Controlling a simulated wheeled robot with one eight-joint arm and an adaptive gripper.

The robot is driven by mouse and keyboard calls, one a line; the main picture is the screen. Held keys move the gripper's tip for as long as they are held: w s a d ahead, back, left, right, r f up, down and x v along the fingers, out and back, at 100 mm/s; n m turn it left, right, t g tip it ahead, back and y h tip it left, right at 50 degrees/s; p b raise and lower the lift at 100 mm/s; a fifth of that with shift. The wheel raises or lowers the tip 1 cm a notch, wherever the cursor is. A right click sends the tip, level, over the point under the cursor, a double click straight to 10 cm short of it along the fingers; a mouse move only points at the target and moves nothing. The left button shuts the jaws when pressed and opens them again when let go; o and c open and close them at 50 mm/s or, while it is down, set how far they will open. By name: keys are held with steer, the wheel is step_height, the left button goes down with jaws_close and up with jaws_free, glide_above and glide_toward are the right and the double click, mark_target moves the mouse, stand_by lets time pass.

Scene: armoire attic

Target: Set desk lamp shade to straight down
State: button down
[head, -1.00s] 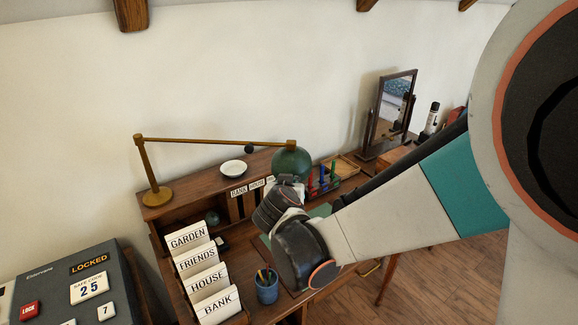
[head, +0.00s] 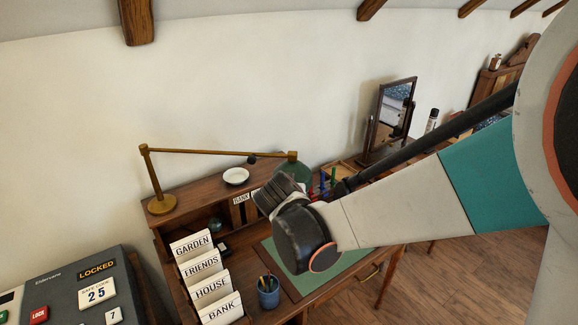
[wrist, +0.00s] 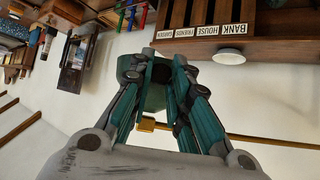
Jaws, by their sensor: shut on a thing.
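The desk lamp has a brass base (head: 162,204) on the desk's upper shelf and a long, nearly level brass arm (head: 220,152). Its green shade (head: 296,170) hangs at the arm's right end, partly hidden behind my gripper (head: 282,192) in the head view. In the wrist view, which looks upside down, the shade (wrist: 152,99) lies between the fingers, and a dark opening shows on it. My gripper (wrist: 163,58) is shut on the shade, one finger on each side. The exact tilt of the shade is hard to tell.
Labelled card racks (head: 206,275) and a pencil cup (head: 268,290) stand on the desk, left of and below my arm. A white bowl (head: 236,176) sits on the shelf under the lamp arm. A mirror (head: 392,112) stands at right. A locked grey box (head: 75,290) is at lower left.

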steer(key=c, duration=1.5)
jaws_free()
steer(key=shift+r, duration=0.1)
steer(key=shift+o, duration=0.2)
